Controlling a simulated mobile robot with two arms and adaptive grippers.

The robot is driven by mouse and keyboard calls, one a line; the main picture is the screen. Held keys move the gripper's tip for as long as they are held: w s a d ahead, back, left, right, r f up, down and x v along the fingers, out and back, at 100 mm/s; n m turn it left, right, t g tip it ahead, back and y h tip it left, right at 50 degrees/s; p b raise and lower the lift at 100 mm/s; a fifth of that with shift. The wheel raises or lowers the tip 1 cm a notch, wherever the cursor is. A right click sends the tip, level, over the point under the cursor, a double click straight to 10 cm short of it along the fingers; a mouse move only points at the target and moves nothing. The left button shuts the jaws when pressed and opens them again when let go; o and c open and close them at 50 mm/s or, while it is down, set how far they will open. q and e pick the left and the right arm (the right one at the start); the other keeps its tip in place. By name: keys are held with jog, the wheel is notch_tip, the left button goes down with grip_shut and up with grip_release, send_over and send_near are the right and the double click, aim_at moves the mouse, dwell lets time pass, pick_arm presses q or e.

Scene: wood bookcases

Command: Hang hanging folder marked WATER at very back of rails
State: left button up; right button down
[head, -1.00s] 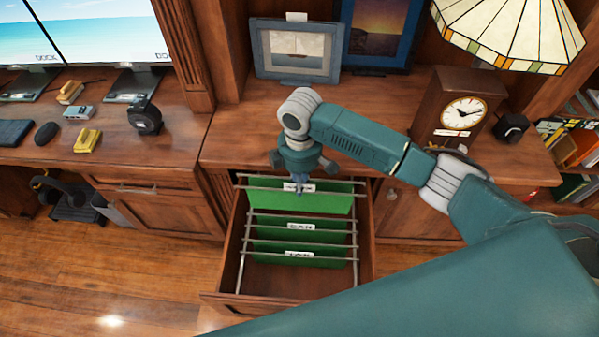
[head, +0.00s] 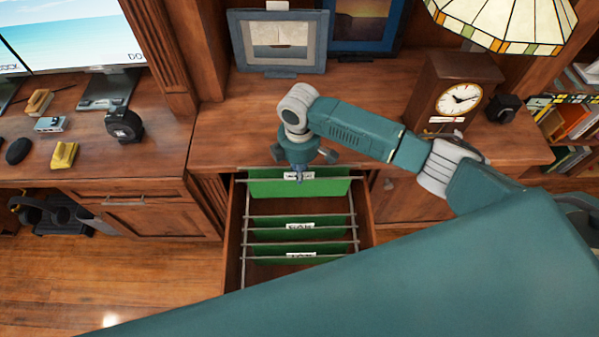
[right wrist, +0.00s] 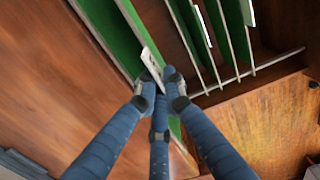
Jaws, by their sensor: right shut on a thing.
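The held green hanging folder (head: 325,187) is at the back of the open drawer, behind the other folders. Its white tab (right wrist: 152,62) shows in the right wrist view, but I cannot read it. My right gripper (head: 298,178) is shut on this folder's top edge at the tab; its fingers (right wrist: 160,82) also show in the right wrist view. I cannot tell whether the folder's hooks rest on the rails. Two more green folders, a middle one (head: 275,232) and a front one (head: 335,248), hang across the side rails (head: 246,225). My left gripper is out of view.
The wooden drawer (head: 232,235) is pulled out below the desktop (head: 235,130), whose edge is close behind the held folder. A picture frame (head: 280,40), a clock (head: 455,90) and a lamp (head: 500,20) stand on the desk. Gaps show between the folders.

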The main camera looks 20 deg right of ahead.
notch_tip(320, 180, down, 3)
jog(key=shift+r+b, duration=0.2)
jog(key=shift+b, duration=0.95)
notch_tip(320, 180, down, 4)
jog(key=b, duration=0.3)
jog(key=shift+r+b, duration=0.25)
jog(key=shift+b, duration=0.05)
notch_tip(320, 180, down, 8)
jog(key=b, duration=0.4)
jog(key=shift+f, duration=0.1)
jog(key=c, duration=1.8)
grip_release()
notch_tip(320, 180, up, 12)
jog(key=shift+r, duration=0.1)
jog(key=shift+s, duration=0.1)
